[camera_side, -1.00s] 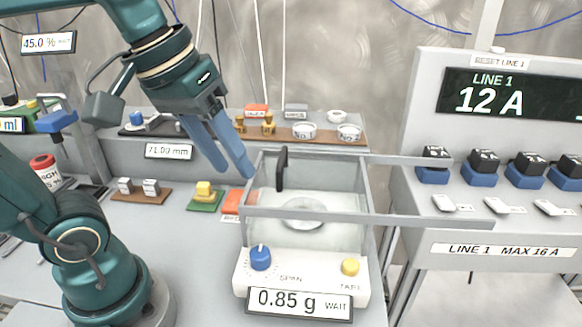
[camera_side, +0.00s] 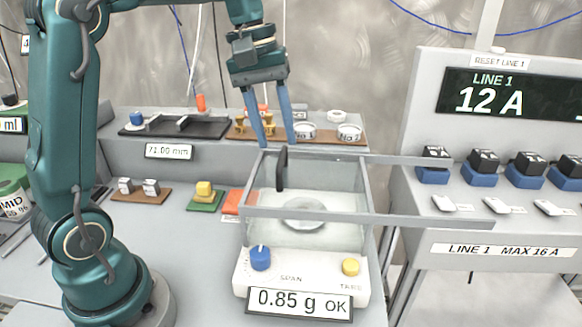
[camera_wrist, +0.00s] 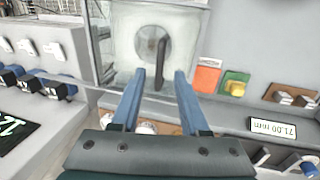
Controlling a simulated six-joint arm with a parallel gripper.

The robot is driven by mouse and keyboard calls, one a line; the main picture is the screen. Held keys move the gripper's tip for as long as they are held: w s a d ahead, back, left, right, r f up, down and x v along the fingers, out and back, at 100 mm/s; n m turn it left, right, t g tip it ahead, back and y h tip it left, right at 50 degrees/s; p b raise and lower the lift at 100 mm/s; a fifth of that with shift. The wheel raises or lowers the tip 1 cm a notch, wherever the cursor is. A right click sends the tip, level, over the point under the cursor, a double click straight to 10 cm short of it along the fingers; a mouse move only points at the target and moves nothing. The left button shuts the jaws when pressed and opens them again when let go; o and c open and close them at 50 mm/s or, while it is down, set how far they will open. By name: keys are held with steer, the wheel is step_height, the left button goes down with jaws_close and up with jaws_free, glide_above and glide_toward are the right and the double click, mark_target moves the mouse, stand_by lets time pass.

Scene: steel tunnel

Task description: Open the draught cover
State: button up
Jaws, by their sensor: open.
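The draught cover (camera_side: 340,180) is a clear box with grey rails on the white balance. Its rails run out to the right past the balance. A black upright handle (camera_side: 282,168) stands on its left part. The round pan (camera_side: 304,211) shows through the cover. My gripper (camera_side: 280,145) is open and points down, its two blue fingers at the top end of the handle. In the wrist view the handle (camera_wrist: 161,58) appears between the fingertips (camera_wrist: 159,74). Nothing is held, and I cannot tell whether the fingers touch the handle.
The balance display (camera_side: 298,302) reads 0.85 g OK. A blue knob (camera_side: 260,258) and a yellow button (camera_side: 351,267) are on its front. Weights stand on a wooden board (camera_side: 375,142) behind. The Line 1 panel (camera_side: 515,95), with several blue-based switches, is at the right.

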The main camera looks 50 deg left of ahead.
steer(key=shift+w+d+f, duration=0.1)
steer(key=shift+f, duration=0.6)
steer(key=shift+w+d+f, duration=0.1)
steer(key=shift+f, duration=0.55)
jaws_close()
stand_by(0.5)
